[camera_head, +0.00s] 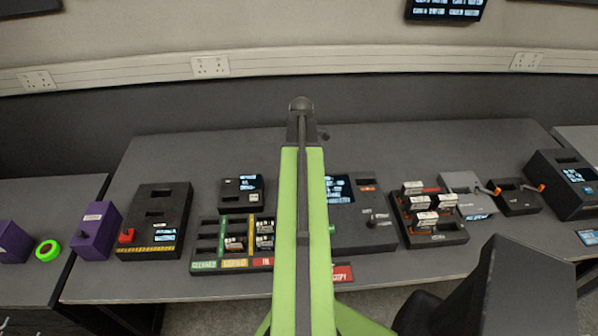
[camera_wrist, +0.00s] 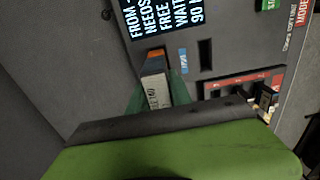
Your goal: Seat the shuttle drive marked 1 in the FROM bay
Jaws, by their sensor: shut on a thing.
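In the wrist view my gripper (camera_wrist: 158,98) has its green fingers closed on both sides of a drive (camera_wrist: 157,90) with a white label. The print on the label is too small to read as a 1. The drive's far end meets an orange-topped spot on the dark copy unit (camera_wrist: 225,75), just below its screen (camera_wrist: 155,15), which shows "FROM", "NEEDS" and "FREE". I cannot tell how deep the drive sits there. In the head view the copy unit (camera_head: 372,232) is partly hidden behind my green arm, and my gripper is hidden.
An empty slot (camera_wrist: 205,55) lies right of the held drive. In the head view, a rack (camera_head: 437,238) with several drives stands to the right. A tray (camera_head: 205,252) with coloured labels and drives stands left. Purple units stand far left.

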